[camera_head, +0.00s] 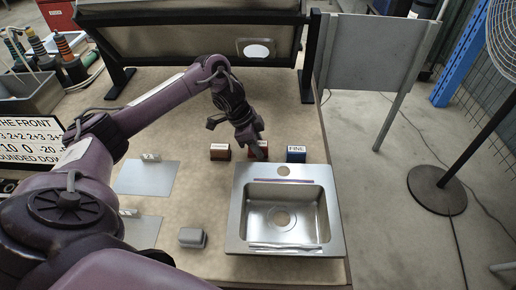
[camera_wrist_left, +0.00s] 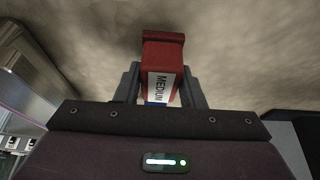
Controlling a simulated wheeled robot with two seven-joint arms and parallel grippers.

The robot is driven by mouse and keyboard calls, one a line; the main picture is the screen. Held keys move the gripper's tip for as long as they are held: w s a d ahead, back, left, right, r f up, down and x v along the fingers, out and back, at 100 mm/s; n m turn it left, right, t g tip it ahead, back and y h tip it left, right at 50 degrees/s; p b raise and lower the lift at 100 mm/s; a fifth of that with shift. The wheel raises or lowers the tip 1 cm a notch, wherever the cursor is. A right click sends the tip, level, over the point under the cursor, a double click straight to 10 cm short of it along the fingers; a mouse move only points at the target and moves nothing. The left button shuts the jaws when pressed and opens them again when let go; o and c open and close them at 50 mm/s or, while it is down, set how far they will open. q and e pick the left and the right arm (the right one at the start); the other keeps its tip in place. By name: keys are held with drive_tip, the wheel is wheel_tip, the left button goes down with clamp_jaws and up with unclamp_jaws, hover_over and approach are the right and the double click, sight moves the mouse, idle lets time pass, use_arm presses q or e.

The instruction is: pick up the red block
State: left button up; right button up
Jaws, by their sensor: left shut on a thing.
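The red block (camera_wrist_left: 163,52) has a white label reading "MEDIUM" in the left wrist view. It sits between the two fingers of my left gripper (camera_wrist_left: 160,88), which is shut on it. In the head view my left gripper (camera_head: 255,148) reaches down behind the sink, and the red block (camera_head: 263,147) shows partly behind the fingers. Whether the block touches the table is hard to tell. My right gripper is not in view.
A brown block (camera_head: 220,152) stands to the left and a blue block (camera_head: 296,154) labelled "FINE" to the right. A metal sink (camera_head: 240,222) lies in front. A grey block (camera_head: 191,238) and grey plates (camera_head: 147,178) lie at left.

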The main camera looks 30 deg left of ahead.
use_arm(q)
wheel_tip(320, 180, up, 18)
drive_tip(key=p, duration=0.7)
drive_tip(key=shift+r, duration=0.15)
